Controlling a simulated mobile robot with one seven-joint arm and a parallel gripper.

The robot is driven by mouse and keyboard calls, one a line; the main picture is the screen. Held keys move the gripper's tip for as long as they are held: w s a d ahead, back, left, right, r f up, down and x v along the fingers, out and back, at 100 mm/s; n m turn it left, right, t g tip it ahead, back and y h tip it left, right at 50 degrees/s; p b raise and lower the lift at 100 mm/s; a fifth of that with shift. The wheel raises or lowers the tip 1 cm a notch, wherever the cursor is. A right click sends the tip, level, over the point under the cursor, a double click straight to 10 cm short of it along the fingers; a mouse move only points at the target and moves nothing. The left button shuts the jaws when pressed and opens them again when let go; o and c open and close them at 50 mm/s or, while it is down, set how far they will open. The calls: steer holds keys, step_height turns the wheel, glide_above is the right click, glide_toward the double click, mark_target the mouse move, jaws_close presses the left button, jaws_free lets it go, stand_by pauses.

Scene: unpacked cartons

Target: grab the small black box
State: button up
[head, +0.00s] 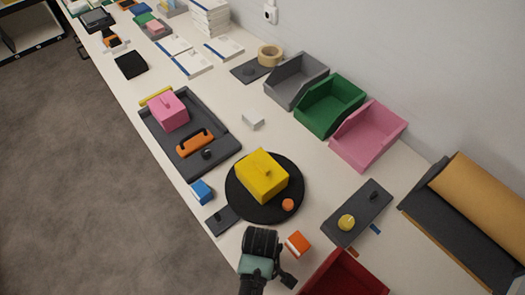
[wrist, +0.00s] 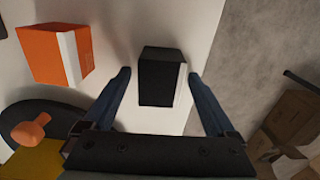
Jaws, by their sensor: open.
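The small black box (wrist: 160,77) stands on the pale table in the wrist view, with a light strip along its right side. My gripper (wrist: 159,76) is open, one blue-grey finger on each side of the box. Gaps show between the box and both fingers, so it is not gripped. In the head view my gripper (head: 262,262) is at the front edge of the table near the bottom, and I cannot make out the black box there; my gripper seems to hide it.
An orange-and-white box (wrist: 60,55) stands left of the black box; it also shows in the head view (head: 298,243). A black round plate (head: 237,205) bears a yellow box (head: 262,176). A red bin (head: 345,275) is close on the right. The table edge drops to the floor.

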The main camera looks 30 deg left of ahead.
steer(key=shift+c, duration=0.3)
steer(key=c, duration=1.4)
